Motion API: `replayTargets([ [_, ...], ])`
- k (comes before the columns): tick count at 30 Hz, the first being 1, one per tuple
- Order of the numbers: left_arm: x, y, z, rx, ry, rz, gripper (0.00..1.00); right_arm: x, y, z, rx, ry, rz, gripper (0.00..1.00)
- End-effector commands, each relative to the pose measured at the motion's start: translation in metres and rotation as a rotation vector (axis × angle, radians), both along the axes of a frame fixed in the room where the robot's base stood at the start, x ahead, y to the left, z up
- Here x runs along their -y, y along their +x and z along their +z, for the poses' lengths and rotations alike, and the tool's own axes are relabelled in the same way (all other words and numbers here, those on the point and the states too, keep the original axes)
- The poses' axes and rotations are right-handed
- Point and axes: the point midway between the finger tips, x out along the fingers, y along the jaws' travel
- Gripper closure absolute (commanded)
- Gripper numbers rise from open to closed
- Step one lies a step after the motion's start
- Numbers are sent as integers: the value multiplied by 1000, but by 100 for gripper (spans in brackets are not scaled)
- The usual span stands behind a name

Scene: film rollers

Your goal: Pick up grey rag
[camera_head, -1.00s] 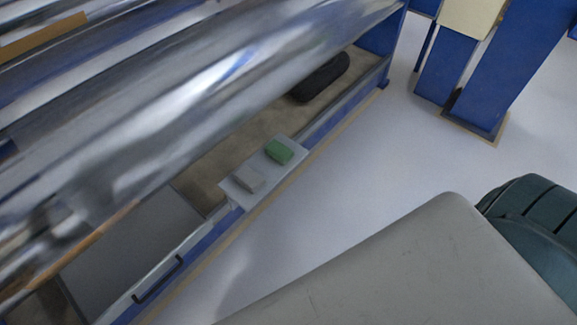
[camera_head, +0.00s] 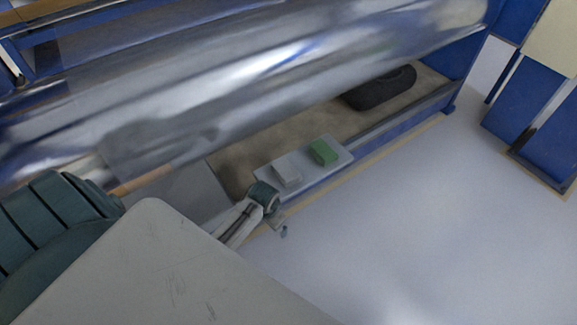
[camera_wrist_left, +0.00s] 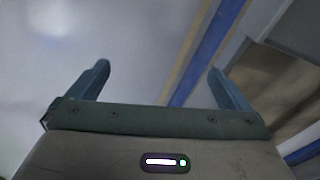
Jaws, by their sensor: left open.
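The grey rag (camera_head: 287,173) is a small folded block lying on a narrow white shelf (camera_head: 262,172) at the edge of the machine. A green rag (camera_head: 324,152) lies to its right on the same shelf. My left gripper (camera_head: 277,215) is just in front of and below the shelf's left end, close to the grey rag but apart from it. In the left wrist view my left gripper (camera_wrist_left: 163,85) is open, with nothing between its fingers. No rag is recognisable in that view. My right gripper is not in view.
A large shiny film roller (camera_head: 250,80) runs across above and behind the shelf. A black object (camera_head: 380,88) lies on the brown bed at the right. A blue frame (camera_head: 465,65) stands beyond it. The pale floor (camera_head: 430,220) at the right is clear.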

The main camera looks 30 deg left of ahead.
Motion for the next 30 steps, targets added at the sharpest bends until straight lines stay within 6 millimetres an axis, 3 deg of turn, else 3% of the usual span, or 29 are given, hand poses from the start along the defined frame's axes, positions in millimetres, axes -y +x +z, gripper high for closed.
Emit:
replayTargets([
  [8, -1, 37, 69, -8, 5, -70, 0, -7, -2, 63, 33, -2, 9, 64],
  [14, -14, 78, 97, -50, -1, -113, 0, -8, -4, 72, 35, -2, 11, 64],
  [21, -34, 132, 151, -102, -21, -173, 0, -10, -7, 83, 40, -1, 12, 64],
  [26, -43, 152, 179, -131, -37, -205, 0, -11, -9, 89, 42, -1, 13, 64],
  [30, -45, 157, 181, -140, -43, -215, 0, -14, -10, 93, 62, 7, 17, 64],
])
